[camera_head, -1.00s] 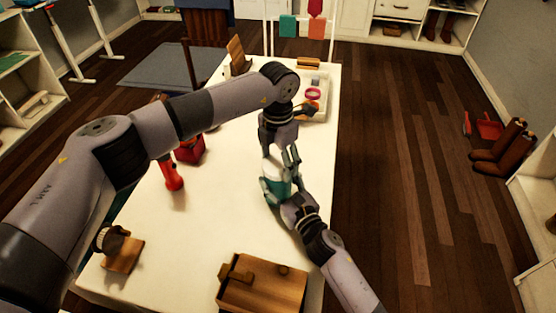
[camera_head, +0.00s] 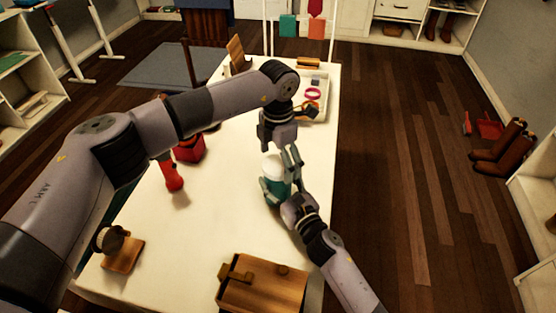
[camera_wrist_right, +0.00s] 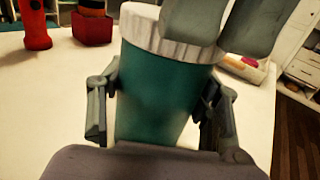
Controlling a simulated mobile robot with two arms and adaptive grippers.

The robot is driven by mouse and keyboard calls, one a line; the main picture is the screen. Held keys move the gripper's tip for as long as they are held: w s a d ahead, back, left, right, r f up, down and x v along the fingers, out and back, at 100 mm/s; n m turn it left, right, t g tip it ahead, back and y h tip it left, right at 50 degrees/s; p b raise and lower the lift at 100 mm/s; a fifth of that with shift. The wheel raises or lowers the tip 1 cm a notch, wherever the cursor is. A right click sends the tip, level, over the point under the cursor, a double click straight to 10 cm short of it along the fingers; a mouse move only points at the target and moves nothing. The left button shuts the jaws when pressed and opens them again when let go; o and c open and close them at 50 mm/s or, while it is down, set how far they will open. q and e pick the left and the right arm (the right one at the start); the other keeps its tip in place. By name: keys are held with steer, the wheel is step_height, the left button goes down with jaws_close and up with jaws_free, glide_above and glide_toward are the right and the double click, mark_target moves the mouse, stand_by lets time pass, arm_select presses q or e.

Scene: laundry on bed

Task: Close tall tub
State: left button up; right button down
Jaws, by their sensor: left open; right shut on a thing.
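The tall tub (camera_head: 273,192) is teal with a white ridged lid (camera_head: 271,166) on top and stands upright on the white table. In the right wrist view the tub (camera_wrist_right: 153,100) fills the middle, with its lid (camera_wrist_right: 165,36) resting on it, level as far as I can see. My right gripper (camera_head: 280,193) is shut around the tub's body, a finger on each side. My left gripper (camera_head: 288,157) is open, pointing down at the lid from above. Its fingers cover the lid's right part in the right wrist view; whether they touch it is unclear.
On the white table (camera_head: 225,205), a red flashlight (camera_head: 170,176) and red box (camera_head: 190,150) stand left of the tub. A wooden box (camera_head: 262,286) is at the front, a wooden stand (camera_head: 122,255) at front left, and a tray (camera_head: 318,112) behind.

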arm_select(q)
step_height(320, 180, up, 12)
steer(key=shift+f, duration=0.15)
stand_by(0.3)
arm_select(e)
steer(key=shift+c, duration=2.2)
jaws_free()
steer(key=v, duration=1.2)
steer(key=shift+f, duration=0.1)
